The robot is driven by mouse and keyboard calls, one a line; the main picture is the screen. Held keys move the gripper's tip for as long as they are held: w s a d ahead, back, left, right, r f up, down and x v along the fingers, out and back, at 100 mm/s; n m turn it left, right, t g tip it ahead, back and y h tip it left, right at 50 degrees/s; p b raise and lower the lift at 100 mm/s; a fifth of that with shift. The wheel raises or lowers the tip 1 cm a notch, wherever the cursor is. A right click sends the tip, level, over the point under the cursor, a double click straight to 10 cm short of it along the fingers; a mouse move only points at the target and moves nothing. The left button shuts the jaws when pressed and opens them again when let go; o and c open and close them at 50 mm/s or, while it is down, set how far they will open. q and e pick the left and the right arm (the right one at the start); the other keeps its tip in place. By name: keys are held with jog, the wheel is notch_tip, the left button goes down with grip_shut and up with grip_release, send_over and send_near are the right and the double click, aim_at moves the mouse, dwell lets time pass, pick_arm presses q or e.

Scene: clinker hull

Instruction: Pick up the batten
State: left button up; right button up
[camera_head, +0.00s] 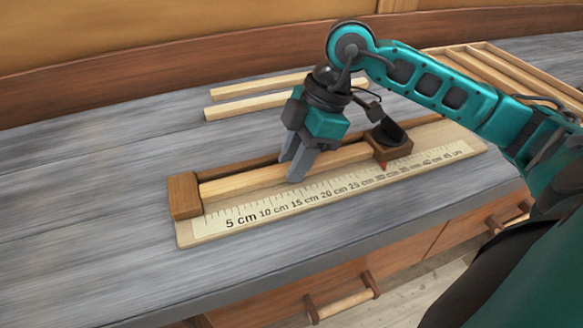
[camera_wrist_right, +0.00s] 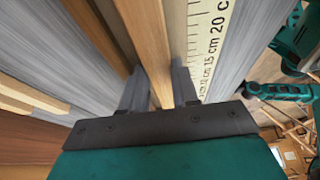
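The batten (camera_head: 240,181) is a pale wooden strip lying flat along the measuring board (camera_head: 184,236), its left end against a brown wooden end block (camera_head: 184,197). My right gripper (camera_head: 291,172) points down over the batten's middle, one finger on each side of it. In the right wrist view the batten (camera_wrist_right: 150,45) runs between the two fingers of my right gripper (camera_wrist_right: 160,85). The fingers are close to its sides; whether they touch it is unclear. My left gripper is not in view.
A brown block with a black knob (camera_head: 393,146) and red pointer sits farther right on the board. Loose pale strips (camera_head: 260,104) lie behind, and a wooden frame (camera_head: 490,65) lies at the back right. Grey bench top (camera_head: 90,200) is clear at the left. Drawers are below the front edge.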

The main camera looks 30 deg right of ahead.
grip_shut()
jog(key=shift+r, duration=0.15)
